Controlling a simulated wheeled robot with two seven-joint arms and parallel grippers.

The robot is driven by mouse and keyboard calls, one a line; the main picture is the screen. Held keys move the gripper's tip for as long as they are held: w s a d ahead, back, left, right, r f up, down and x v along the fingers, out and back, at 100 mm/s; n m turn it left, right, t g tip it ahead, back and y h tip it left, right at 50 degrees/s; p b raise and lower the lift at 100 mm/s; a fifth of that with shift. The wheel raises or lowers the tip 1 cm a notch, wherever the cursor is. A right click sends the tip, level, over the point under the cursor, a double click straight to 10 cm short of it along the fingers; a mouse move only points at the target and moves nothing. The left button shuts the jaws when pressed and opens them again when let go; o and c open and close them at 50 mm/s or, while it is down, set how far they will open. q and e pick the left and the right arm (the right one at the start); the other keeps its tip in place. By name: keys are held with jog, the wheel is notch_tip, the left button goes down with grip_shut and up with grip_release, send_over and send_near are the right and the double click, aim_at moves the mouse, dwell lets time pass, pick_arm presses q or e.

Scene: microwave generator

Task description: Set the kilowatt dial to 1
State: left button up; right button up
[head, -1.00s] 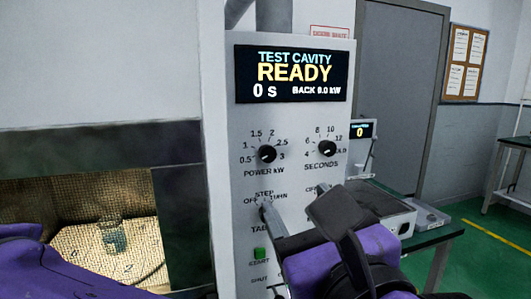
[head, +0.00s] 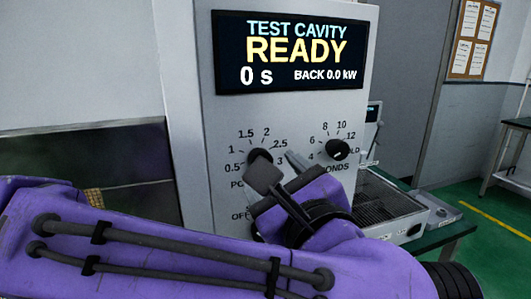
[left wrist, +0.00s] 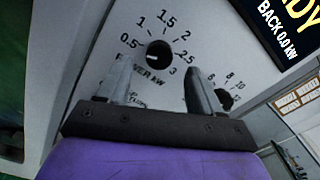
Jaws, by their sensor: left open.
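The kilowatt dial (head: 258,160) is a round black knob under the display, inside a scale from 0.5 to 3. It also shows in the left wrist view (left wrist: 159,54), where its pale mark seems to point left, near the 0.5 side. My left gripper (head: 281,170) is open and empty, just below and right of the dial in the head view. In the left wrist view its two fingers (left wrist: 159,71) stand either side of the dial's lower part, with the knob beyond them. I see no contact. My right gripper is not in view.
The seconds dial (head: 337,150) sits to the right of the kilowatt dial, near my right finger in the wrist view. The display (head: 290,52) above reads READY, 0 s. My left forearm hides the lower panel. A bench with a grey tray stands at right.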

pick_arm(q)
jog(key=p+x, duration=0.1)
jog(key=x, duration=0.4)
jog(key=shift+s, duration=0.1)
jog(key=shift+f, duration=0.1)
jog(key=c, duration=1.1)
